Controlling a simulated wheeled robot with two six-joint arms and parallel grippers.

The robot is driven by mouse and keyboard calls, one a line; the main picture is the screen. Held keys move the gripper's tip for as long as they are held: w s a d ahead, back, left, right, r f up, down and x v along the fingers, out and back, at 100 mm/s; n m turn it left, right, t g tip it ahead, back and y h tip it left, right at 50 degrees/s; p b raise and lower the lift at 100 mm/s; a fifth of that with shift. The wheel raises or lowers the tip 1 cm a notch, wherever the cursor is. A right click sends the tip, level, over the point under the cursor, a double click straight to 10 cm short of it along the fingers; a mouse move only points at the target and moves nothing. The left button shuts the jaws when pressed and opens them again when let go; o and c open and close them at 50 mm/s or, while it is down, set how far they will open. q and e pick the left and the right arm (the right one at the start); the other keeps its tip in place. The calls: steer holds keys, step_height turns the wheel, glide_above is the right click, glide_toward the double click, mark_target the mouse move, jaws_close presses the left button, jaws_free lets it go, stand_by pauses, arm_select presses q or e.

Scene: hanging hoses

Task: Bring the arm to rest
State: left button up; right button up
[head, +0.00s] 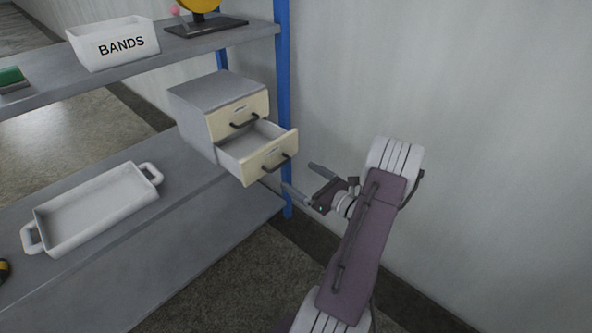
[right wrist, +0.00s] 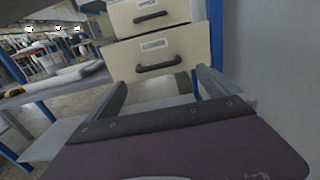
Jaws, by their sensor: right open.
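My right gripper (head: 298,177) is open and empty, just to the right of a small grey cabinet (head: 190,98). Its two fingers point toward the cream front of the lower drawer (head: 250,165), which is pulled out and looks empty inside. The upper drawer (head: 225,121) is shut. In the right wrist view the lower drawer's dark handle (right wrist: 158,66) shows ahead between the spread fingers (right wrist: 160,80), apart from them. My left gripper is not in view.
The cabinet stands on a grey shelf beside a blue post (head: 282,60). A white tray (head: 62,240) with two handles lies on the lower shelf. A white BANDS bin (head: 100,58) is on the upper shelf. A bare wall (head: 470,120) bounds the right side.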

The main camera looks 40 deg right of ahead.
stand_by(0.4)
steer(key=a+n+g+y+p, duration=0.2)
steer(key=a+n+g+y, duration=0.8)
steer(key=a, duration=1.2)
steer(key=s+a+f+n+g+h+p, duration=0.2)
steer(key=s+a+n+g+h, duration=0.25)
steer(key=s+n, duration=0.35)
steer(key=s+a+f+n+g+h+p, duration=0.1)
steer(key=s+a+n+g+h, duration=0.2)
steer(key=s+n+g, duration=0.45)
steer(key=w+r+n+t+h+p, duration=0.1)
steer(key=r+n+p, duration=0.2)
steer(key=r+p, duration=1)
steer(key=w+d+r+n+t+h+p, duration=0.1)
steer(key=r+n+t+p, duration=0.1)
steer(key=r+p, duration=1.1)
steer(key=w+r+n+t+h+p, duration=0.1)
steer(key=r+n+p, duration=0.3)
steer(key=r+p, duration=0.9)
steer(key=shift+w+d+r+t, duration=0.2)
steer(key=shift+w+r+t, duration=0.35)
steer(key=shift+w+t, duration=0.05)
